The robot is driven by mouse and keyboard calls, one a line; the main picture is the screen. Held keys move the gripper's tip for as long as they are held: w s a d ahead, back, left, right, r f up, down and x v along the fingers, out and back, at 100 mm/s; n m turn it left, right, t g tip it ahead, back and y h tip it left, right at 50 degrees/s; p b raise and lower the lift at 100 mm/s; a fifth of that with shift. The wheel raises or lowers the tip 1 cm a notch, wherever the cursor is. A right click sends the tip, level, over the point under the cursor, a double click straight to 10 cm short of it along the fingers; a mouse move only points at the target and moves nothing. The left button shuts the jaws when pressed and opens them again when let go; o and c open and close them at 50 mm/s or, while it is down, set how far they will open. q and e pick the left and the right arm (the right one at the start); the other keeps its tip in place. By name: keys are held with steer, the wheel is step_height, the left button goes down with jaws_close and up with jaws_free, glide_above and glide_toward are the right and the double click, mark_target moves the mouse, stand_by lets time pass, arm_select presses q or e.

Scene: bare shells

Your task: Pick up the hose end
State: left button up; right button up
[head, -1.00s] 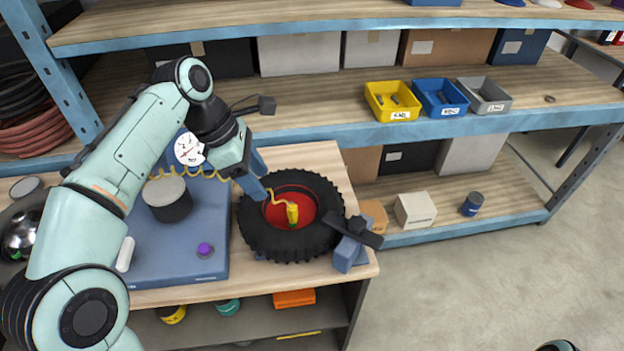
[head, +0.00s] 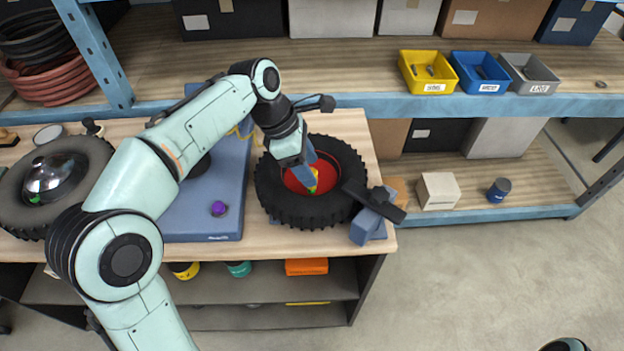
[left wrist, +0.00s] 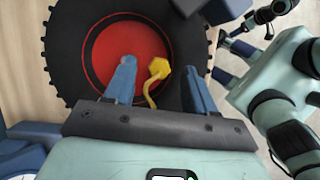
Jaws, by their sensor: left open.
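The yellow hose end (head: 313,187) lies inside the red hub (head: 330,180) of a black tyre on the bench. In the left wrist view the hose end (left wrist: 158,70) shows as a yellow knob with a short curved yellow tail over the red disc. My left gripper (head: 312,178) reaches down into the tyre's opening, close to the hose end. Its two blue fingers are apart, with the hose end between them in the left wrist view; I see no grip on it. The fingers partly hide the hose end in the head view.
The tyre's tall treaded rim (head: 272,205) surrounds the opening. A blue block with a black bar (head: 372,212) stands at its right. A blue base with a purple knob (head: 219,208) lies to its left.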

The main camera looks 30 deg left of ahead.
arm_select(q)
steer(key=x, duration=0.2)
steer(key=shift+w+d+f, duration=0.1)
steer(key=shift+f, duration=0.25)
jaws_close()
arm_select(e)
steer(key=shift+s+f, duration=0.15)
steer(key=shift+f, duration=0.15)
arm_select(q)
step_height(320, 180, up, 20)
steer(key=p, duration=0.6)
arm_select(e)
steer(key=w+r, duration=0.5)
steer(key=r, duration=0.3)
steer(key=shift+w+t, duration=0.3)
steer(key=shift+w, duration=0.05)
